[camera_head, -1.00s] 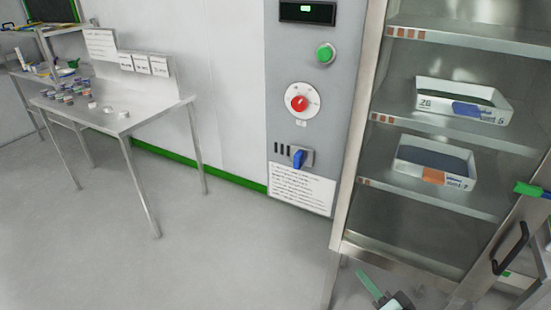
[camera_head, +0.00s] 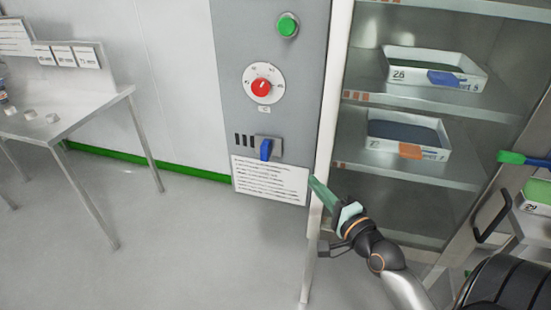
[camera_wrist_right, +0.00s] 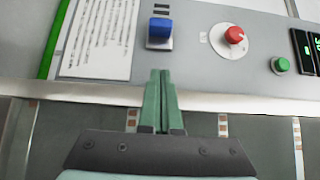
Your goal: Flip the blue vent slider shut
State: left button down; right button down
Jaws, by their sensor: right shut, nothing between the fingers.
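The blue vent slider (camera_head: 265,149) sits on a small grey plate low on the grey control panel, at the right of several dark vent slots (camera_head: 244,141). It also shows in the right wrist view (camera_wrist_right: 160,28), above the fingertips. My right gripper (camera_head: 314,183) has green fingers, shut and empty, in front of the cabinet's left frame, to the right of and below the slider, apart from it. In the right wrist view my right gripper (camera_wrist_right: 160,74) points toward the panel with its fingers together. My left gripper is not in view.
Above the slider are a red knob (camera_head: 261,87) and a green button (camera_head: 287,26). A printed sheet (camera_head: 270,180) is just below it. The open cabinet at right holds white trays (camera_head: 408,138). A steel table (camera_head: 75,118) stands at left, with clear floor between.

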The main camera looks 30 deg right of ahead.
jog(key=shift+w, duration=0.1)
send_near(270, 151)
jog(key=w+d, duration=0.3)
jog(key=shift+w+a+r+p, duration=0.15)
jog(key=shift+w+a+p, duration=0.4)
jog(key=shift+w+a, duration=0.75)
jog(key=w+a, duration=0.2)
jog(key=w+a+p, duration=0.1)
jog(key=w+a, duration=0.1)
jog(key=w, duration=0.1)
jog(key=shift+w+a+r+p, duration=0.1)
jog(key=shift+w+a+p, duration=0.2)
jog(key=shift+w+a, duration=0.1)
